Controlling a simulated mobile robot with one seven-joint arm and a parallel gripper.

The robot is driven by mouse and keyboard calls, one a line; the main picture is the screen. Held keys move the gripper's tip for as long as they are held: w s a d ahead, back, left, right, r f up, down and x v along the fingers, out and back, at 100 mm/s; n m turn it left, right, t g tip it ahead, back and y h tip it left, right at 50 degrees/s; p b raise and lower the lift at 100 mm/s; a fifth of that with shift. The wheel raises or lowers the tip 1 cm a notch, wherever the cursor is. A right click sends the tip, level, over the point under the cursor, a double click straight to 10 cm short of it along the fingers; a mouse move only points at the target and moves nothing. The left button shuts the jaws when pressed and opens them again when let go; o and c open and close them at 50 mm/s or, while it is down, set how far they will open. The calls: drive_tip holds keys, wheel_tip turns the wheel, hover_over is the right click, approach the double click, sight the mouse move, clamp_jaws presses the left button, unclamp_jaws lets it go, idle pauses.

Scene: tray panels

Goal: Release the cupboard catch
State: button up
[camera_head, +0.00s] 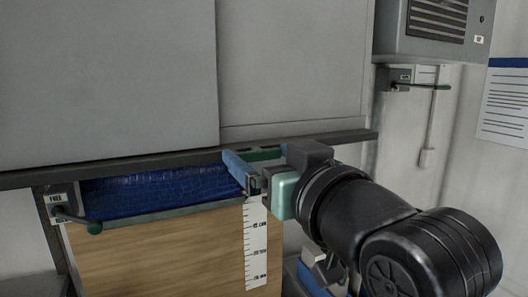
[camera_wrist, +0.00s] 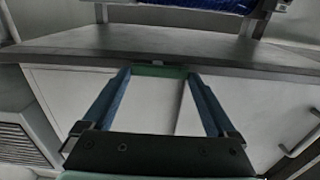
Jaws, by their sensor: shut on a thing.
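A grey cupboard (camera_head: 290,60) with flat door panels stands above a dark ledge (camera_head: 120,168). A green bar (camera_head: 262,154) shows at the ledge, below the right door panel. My gripper (camera_head: 255,160) reaches up to it from the lower right, with one blue finger visible and the other hidden behind the gripper body. In the wrist view the green bar (camera_wrist: 158,71) spans between the tips of my two blue fingers (camera_wrist: 158,78), which are shut on it.
Below the ledge are a blue textured panel (camera_head: 160,188), a wooden board (camera_head: 160,255) and a white scale strip (camera_head: 256,245). A vented grey box (camera_head: 430,30) hangs at the upper right, with another lever (camera_head: 420,86) under it. A notice (camera_head: 505,100) is on the right wall.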

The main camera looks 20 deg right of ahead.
drive_tip(key=o, duration=1)
drive_tip(key=s+b, duration=0.5)
drive_tip(key=s, duration=0.8)
drive_tip(key=shift+d, duration=0.2)
drive_tip(key=shift+w, duration=0.1)
drive_tip(key=w+a+r+t+b, duration=0.1)
drive_tip(key=a+t, duration=0.3)
drive_tip(key=a, duration=0.4)
drive_tip(key=a+r+t+b, duration=0.2)
drive_tip(key=a+t, duration=0.3)
drive_tip(key=a, duration=0.3)
drive_tip(key=shift+w+a+r+h+b, duration=0.25)
drive_tip(key=shift+w+r+h+b, duration=0.05)
drive_tip(key=shift+w+r+b, duration=0.1)
